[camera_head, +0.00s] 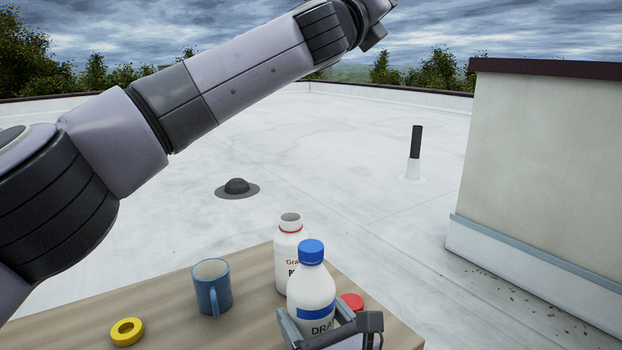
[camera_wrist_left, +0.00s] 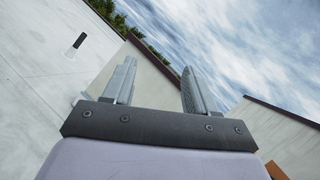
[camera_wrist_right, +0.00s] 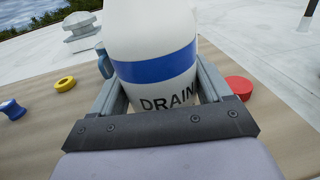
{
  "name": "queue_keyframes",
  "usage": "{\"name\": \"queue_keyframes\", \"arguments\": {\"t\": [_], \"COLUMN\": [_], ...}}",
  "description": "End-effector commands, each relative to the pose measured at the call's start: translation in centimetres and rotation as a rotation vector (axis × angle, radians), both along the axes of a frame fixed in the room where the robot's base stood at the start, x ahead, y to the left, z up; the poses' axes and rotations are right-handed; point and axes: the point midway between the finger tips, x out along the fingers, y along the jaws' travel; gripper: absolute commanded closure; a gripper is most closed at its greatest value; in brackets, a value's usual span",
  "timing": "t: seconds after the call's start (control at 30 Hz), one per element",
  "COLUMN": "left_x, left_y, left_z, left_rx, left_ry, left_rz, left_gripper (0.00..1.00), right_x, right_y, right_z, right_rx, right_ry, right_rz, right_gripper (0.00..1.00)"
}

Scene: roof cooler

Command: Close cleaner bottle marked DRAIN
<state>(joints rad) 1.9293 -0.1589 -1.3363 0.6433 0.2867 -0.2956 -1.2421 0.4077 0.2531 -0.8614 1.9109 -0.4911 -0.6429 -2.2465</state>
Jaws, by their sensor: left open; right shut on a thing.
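The white bottle marked DRAIN (camera_head: 311,286), with a blue band, stands upright at the table's front right. A blue cap (camera_head: 311,251) sits on its top; I cannot tell whether it is screwed tight. My right gripper (camera_head: 314,310) is shut around the lower body of this bottle. The right wrist view shows the DRAIN bottle (camera_wrist_right: 152,50) between the fingers, its top out of frame. My left arm reaches up across the head view and its gripper is out of that frame. In the left wrist view my left gripper (camera_wrist_left: 158,66) is open and empty, high against wall and sky.
A second white bottle (camera_head: 287,265), uncapped with a red neck ring, stands just behind. A red cap (camera_head: 352,302) lies right of the DRAIN bottle. A blue mug (camera_head: 209,290) and yellow ring-shaped piece (camera_head: 127,332) are left. A blue spool-shaped piece (camera_wrist_right: 12,109) shows in the right wrist view.

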Motion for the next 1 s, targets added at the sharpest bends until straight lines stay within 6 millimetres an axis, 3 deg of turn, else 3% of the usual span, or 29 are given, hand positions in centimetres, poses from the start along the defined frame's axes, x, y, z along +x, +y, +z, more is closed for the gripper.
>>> {"name": "queue_keyframes", "arguments": {"t": [0.2, 0.43, 0.73, 1.0], "left_x": [-3.9, -8.2, -12.4, -14.1], "left_y": [-3.9, -7.4, -9.1, -6.4], "left_z": [1.4, -0.4, -7.0, -14.4], "left_rx": [-0.008, 0.093, 0.351, 0.620], "left_ry": [-0.083, -0.029, 0.260, 0.685], "left_rz": [-0.290, -0.588, -0.846, -0.844], "left_gripper": [0.43, 0.43, 0.43, 0.43], "right_x": [0.0, 0.0, 0.0, 0.0], "right_y": [0.0, 0.0, 0.0, 0.0], "right_z": [-0.2, -0.2, -0.2, -0.2], "right_rx": [0.000, 0.000, 0.000, 0.000], "right_ry": [0.004, 0.004, 0.004, 0.004], "right_rz": [0.001, 0.001, 0.001, 0.001], "right_gripper": [1.00, 1.00, 1.00, 1.00]}}
